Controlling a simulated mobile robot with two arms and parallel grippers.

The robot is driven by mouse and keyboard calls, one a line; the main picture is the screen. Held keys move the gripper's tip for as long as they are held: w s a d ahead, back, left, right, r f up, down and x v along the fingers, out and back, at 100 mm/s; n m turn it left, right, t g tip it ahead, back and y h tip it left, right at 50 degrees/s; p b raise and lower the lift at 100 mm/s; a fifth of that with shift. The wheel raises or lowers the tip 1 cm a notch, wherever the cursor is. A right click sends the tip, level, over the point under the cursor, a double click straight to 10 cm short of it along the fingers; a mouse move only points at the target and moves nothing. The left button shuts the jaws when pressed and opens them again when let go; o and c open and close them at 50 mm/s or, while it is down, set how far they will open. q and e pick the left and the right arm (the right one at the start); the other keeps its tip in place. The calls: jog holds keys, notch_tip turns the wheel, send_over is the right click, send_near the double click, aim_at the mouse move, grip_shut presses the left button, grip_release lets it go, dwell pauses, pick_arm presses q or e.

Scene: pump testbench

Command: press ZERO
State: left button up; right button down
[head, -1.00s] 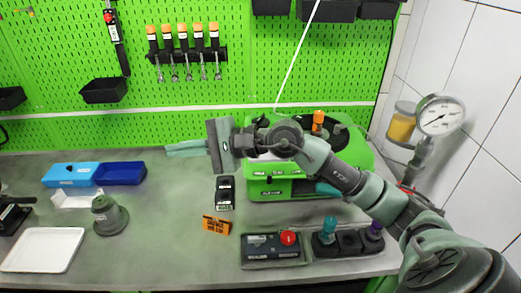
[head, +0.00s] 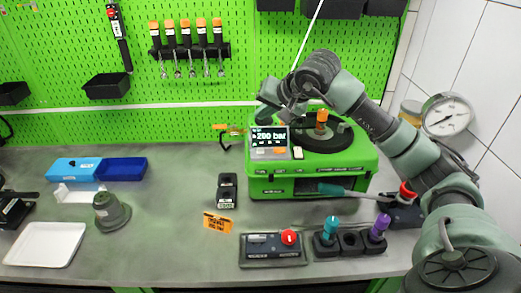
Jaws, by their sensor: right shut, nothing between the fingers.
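The green pump testbench (head: 310,187) stands at the back of the bench, right of centre. The key labels are too small to read, so I cannot tell which is ZERO. My right gripper (head: 266,114) is shut and empty, just above and behind the top of the display panel. Its fingertips are partly hidden, and I cannot tell whether they touch anything. My left gripper is not in view.
A control box with a red button (head: 289,237) and a holder with teal and purple knobs (head: 350,242) lie along the front. A pressure gauge (head: 447,114) is at the right.

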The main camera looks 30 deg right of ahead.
jog(key=b, duration=0.5)
send_over(262, 151)
notch_tip(262, 151, down, 7)
jog(key=shift+s+f, duration=0.15)
jog(key=shift+f, duration=0.05)
jog(key=shift+f+b, duration=0.75)
jog(key=shift+b, duration=0.05)
dwell(1.1)
jog(key=shift+f+b, duration=0.4)
jog(key=shift+b, duration=0.1)
jog(key=shift+f+b, duration=0.45)
dwell(0.5)
jog(key=shift+r, duration=0.15)
jog(key=shift+r+p, duration=0.6)
jog(key=shift+r, duration=0.15)
